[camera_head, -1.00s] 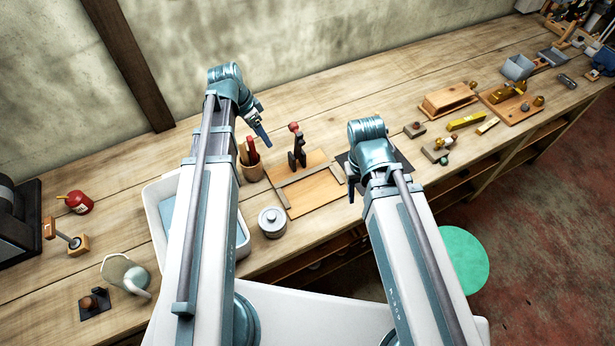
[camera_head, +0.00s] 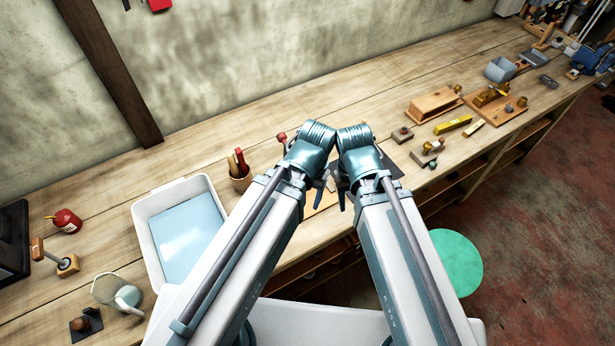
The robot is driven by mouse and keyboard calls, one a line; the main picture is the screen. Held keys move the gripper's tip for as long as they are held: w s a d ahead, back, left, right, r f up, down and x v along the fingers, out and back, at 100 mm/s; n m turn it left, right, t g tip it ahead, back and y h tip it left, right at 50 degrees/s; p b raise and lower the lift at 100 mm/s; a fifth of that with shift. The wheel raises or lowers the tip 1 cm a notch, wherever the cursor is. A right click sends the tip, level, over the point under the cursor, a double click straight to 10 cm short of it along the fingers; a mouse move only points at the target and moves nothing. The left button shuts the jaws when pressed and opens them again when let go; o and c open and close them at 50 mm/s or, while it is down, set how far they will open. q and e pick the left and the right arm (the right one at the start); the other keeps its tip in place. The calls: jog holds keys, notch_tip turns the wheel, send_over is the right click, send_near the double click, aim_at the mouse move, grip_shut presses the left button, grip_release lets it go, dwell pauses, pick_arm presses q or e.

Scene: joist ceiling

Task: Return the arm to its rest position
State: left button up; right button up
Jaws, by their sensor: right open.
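My two arms reach forward over the front edge of the workbench (camera_head: 225,130), and their teal wrists sit almost side by side near the middle of the view. My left gripper (camera_head: 319,192) points down below its wrist, over the wooden board; its jaw gap is not clear. My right gripper (camera_head: 341,192) is open beneath its wrist, close to the left one. Nothing shows in either gripper. The arms hide most of the wooden board (camera_head: 325,198).
A white tub (camera_head: 146,222) with bluish contents stands left of my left arm. A tool cup (camera_head: 241,180) stands behind that arm. Planes, blocks and a yellow level (camera_head: 453,124) lie to the right. A green round stool seat (camera_head: 455,262) stands on the floor at right.

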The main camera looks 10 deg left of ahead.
pick_arm(q)
notch_tip(320, 180, down, 21)
jog(key=b, duration=2)
jog(key=shift+r+b, duration=0.1)
jog(key=shift+b, duration=0.25)
jog(key=shift+r, duration=0.15)
